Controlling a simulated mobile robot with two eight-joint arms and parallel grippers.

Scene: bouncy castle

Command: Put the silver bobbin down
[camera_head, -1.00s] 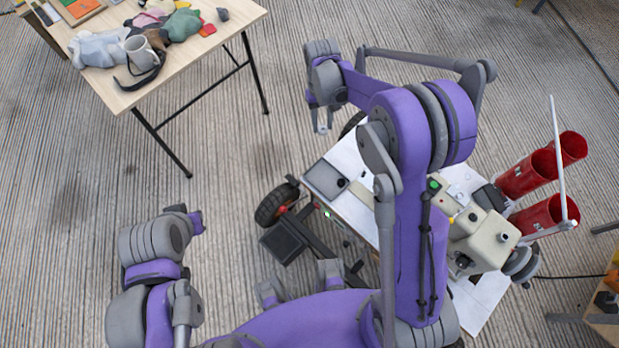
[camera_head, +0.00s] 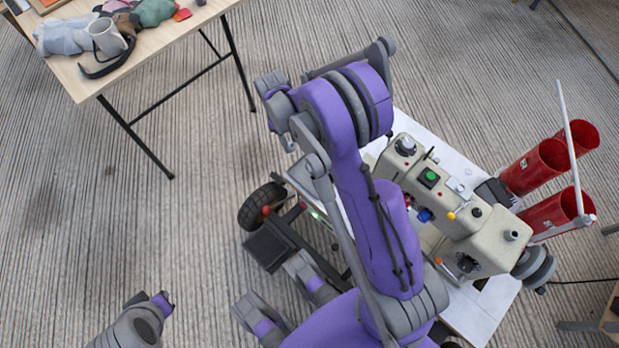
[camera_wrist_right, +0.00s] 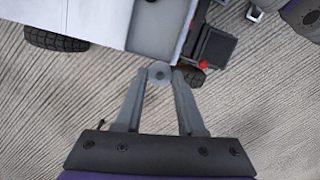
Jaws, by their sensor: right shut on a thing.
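The silver bobbin (camera_wrist_right: 159,73) is a small round grey disc with a dark centre, pinched between the fingertips of my right gripper (camera_wrist_right: 160,84) in the right wrist view. In that view it appears just beyond the edge of the white tabletop (camera_wrist_right: 95,20), with carpet behind it; its height cannot be told. In the head view my right gripper (camera_head: 287,140) is partly hidden by my own arm, left of the sewing machine (camera_head: 462,215), and I cannot make out the bobbin there. Of my left arm only a grey and purple part shows at bottom left, without its fingers.
The wheeled white table (camera_head: 480,310) carries the beige machine. Red tubes (camera_head: 535,168) stand at its right. A black wheel (camera_head: 263,206) is at its left. A wooden table (camera_head: 150,50) with cloths and a mug stands at upper left. Carpet between the tables is clear.

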